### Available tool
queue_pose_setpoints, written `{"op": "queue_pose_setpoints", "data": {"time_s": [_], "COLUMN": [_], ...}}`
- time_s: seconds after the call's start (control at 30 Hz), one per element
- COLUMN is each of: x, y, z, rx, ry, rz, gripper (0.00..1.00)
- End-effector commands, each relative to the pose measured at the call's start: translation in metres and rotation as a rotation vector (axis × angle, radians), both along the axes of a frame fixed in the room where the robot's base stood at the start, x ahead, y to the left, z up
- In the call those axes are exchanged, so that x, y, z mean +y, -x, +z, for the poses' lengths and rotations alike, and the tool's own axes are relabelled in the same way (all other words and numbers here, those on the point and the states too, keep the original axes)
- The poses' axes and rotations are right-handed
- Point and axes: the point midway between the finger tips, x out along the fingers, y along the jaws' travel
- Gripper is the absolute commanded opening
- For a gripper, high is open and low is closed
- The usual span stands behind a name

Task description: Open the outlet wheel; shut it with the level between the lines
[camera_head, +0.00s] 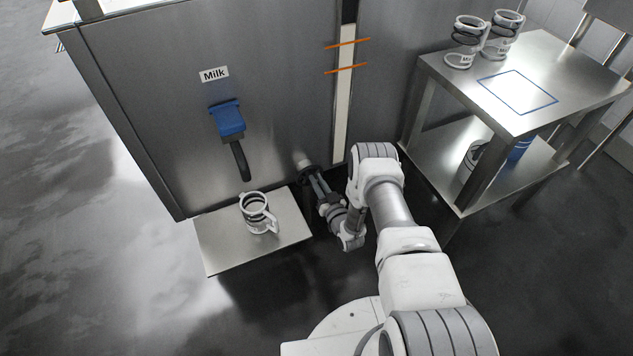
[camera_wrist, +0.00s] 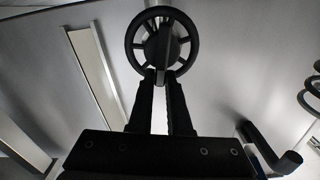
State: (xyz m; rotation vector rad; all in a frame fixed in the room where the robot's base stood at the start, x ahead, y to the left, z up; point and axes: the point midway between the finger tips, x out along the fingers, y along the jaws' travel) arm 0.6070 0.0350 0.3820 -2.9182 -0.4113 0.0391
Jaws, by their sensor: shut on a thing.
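The outlet wheel is a dark spoked handwheel low on the steel tank front; it shows in the wrist view (camera_wrist: 134,38) and small in the head view (camera_head: 304,174). My gripper (camera_wrist: 161,78) is shut on the wheel's rim; in the head view it (camera_head: 313,184) reaches the wheel from the lower right. The level gauge (camera_head: 343,110) is an upright strip on the tank, white below and dark near the top. Two orange lines cross it, the upper line (camera_head: 335,46) and the lower line (camera_head: 334,71). The white column's top stands above the upper line.
A blue tap (camera_head: 228,120) with a dark spout sits under the "Milk" label (camera_head: 214,74). A white banded mug (camera_head: 252,211) stands on a metal shelf (camera_head: 220,255) below it. A steel table (camera_head: 570,70) at right holds two more mugs and a blue-outlined square.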

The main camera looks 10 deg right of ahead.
Motion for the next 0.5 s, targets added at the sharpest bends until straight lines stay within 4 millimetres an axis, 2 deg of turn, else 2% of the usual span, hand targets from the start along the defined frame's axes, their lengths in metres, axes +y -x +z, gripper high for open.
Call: {"op": "queue_pose_setpoints", "data": {"time_s": [0.5], "x": [-0.0117], "y": [-0.0035], "z": [-0.0056], "rx": [0.129], "ry": [-0.452], "rz": [-0.003], "gripper": [0.0]}}
